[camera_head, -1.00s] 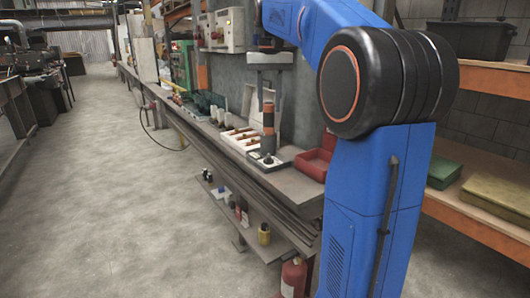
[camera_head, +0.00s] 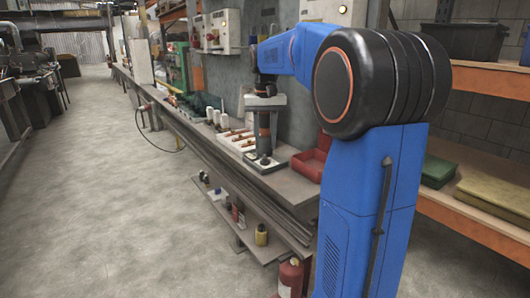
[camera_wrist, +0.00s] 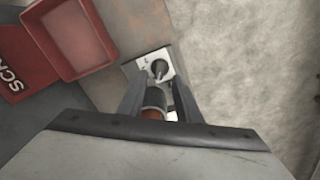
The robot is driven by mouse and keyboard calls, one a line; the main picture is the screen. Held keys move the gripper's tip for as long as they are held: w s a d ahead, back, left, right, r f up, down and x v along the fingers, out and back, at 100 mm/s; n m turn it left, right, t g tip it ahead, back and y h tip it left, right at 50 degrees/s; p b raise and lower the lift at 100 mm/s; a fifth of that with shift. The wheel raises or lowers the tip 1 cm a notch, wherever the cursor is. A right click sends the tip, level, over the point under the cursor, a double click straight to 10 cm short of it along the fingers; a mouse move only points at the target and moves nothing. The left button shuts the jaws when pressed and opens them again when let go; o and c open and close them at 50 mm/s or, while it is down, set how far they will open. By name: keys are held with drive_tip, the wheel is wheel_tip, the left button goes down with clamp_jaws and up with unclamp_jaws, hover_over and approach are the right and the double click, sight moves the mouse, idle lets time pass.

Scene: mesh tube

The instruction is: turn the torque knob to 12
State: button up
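A small dark knob (camera_wrist: 160,68) with a pale pointer sits on a pale plate (camera_wrist: 143,64) in the wrist view, just beyond my fingertips; its marks are too small to read. The plate also shows in the head view (camera_head: 262,164), near the bench's front edge. A black cylinder with an orange-brown band (camera_head: 264,128) stands upright behind the knob. My gripper (camera_wrist: 158,80) points down over the bench (camera_head: 283,180). Its fingers are apart on either side of the cylinder, with a gap at the right finger; I see no grip on it.
A red open bin (camera_head: 307,164) stands right of the plate on the bench; it shows at upper left in the wrist view (camera_wrist: 77,38). White trays (camera_head: 238,139) and pale cups lie to the left. A grey wall stands behind. The floor in front is clear.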

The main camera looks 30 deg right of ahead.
sight(265, 156)
drive_tip(key=shift+f, duration=2.4)
clamp_jaws()
